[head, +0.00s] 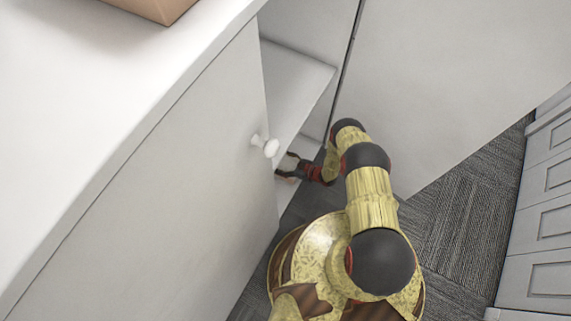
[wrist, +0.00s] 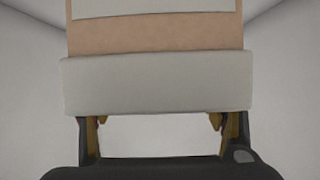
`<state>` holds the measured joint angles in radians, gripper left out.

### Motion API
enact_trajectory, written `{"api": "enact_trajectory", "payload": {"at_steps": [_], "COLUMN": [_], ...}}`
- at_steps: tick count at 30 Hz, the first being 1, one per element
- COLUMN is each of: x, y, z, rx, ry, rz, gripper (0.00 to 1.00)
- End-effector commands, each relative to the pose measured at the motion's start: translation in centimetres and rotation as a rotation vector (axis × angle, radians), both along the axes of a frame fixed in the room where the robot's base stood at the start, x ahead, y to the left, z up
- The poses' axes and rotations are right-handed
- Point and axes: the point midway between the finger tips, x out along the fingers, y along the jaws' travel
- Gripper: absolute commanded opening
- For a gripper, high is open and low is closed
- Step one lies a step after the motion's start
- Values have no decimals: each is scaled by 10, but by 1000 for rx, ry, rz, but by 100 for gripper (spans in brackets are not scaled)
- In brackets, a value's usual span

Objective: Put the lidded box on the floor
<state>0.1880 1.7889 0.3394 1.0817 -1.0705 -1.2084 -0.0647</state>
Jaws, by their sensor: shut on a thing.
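The lidded box (wrist: 155,38) fills the upper middle of the wrist view. It has a tan body, a pale panel and a wide light-grey band (wrist: 155,84) that looks like its lid. My gripper (wrist: 160,122) is shut on the box, with its fingers at the two ends of the grey band; the fingertips are partly hidden. In the head view my gripper (head: 289,167) is low inside the open white cabinet (head: 298,85), partly behind the left door. The box is mostly hidden there.
The cabinet's left door (head: 190,180) with a white knob (head: 266,146) and its right door (head: 450,80) stand on either side of my arm. A tan box (head: 150,8) is on the white top. Grey carpet (head: 465,215) is clear at the right, before panelled drawers (head: 545,190).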

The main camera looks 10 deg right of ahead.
Motion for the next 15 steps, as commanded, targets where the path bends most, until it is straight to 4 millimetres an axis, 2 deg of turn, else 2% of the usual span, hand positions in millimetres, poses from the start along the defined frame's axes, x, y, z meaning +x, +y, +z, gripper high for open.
{"api": "enact_trajectory", "payload": {"at_steps": [7,15], "x": [8,9], "y": [6,7], "z": [-8,-40], "rx": [2,2], "ry": [-6,-4], "rz": [2,0], "gripper": [11,11]}}
